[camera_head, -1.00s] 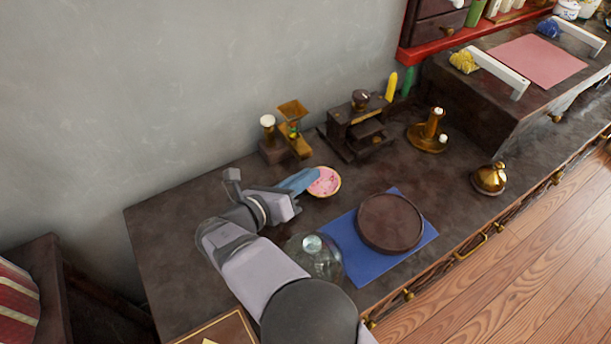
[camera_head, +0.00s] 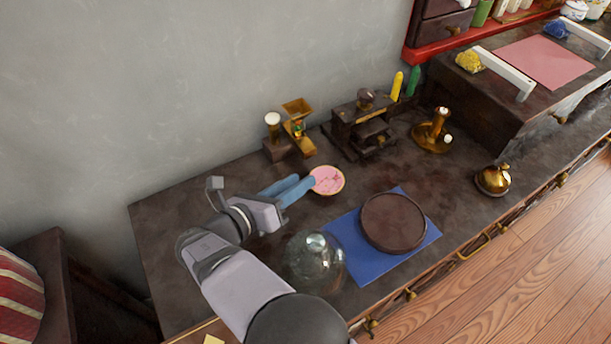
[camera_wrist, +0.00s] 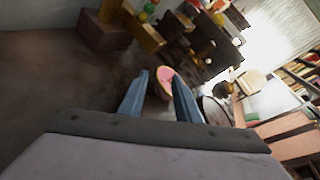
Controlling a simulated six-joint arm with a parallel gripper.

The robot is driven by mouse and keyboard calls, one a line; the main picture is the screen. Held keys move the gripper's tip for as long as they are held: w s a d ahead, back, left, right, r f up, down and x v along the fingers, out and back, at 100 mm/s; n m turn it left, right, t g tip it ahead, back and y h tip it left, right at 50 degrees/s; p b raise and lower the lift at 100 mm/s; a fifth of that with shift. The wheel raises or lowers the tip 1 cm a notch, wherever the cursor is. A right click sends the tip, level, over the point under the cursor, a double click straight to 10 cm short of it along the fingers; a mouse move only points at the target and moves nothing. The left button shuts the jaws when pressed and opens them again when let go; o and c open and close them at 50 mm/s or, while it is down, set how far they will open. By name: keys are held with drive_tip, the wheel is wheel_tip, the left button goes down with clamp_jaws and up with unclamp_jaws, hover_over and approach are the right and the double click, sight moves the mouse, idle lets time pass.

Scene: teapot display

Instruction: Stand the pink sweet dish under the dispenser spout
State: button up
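The pink sweet dish (camera_head: 328,180), round with a pale gold rim, lies on the dark counter. It shows beyond and between the fingertips in the wrist view (camera_wrist: 165,84). My gripper (camera_head: 306,181) is open, its two blue fingers apart and pointing at the dish's left edge. A brass dispenser (camera_head: 297,108) with a funnel top and coloured sweets stands behind and left of the dish. Its spout is too small to make out.
A dark wooden machine (camera_head: 358,125) stands behind the dish. A glass dome (camera_head: 314,262) stands near my arm, beside a blue mat (camera_head: 372,268) with a round brown tray (camera_head: 393,222). A brass candlestick (camera_head: 432,138) is farther right. Counter left of the gripper is bare.

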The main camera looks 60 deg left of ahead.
drive_tip(key=shift+v, duration=1.4)
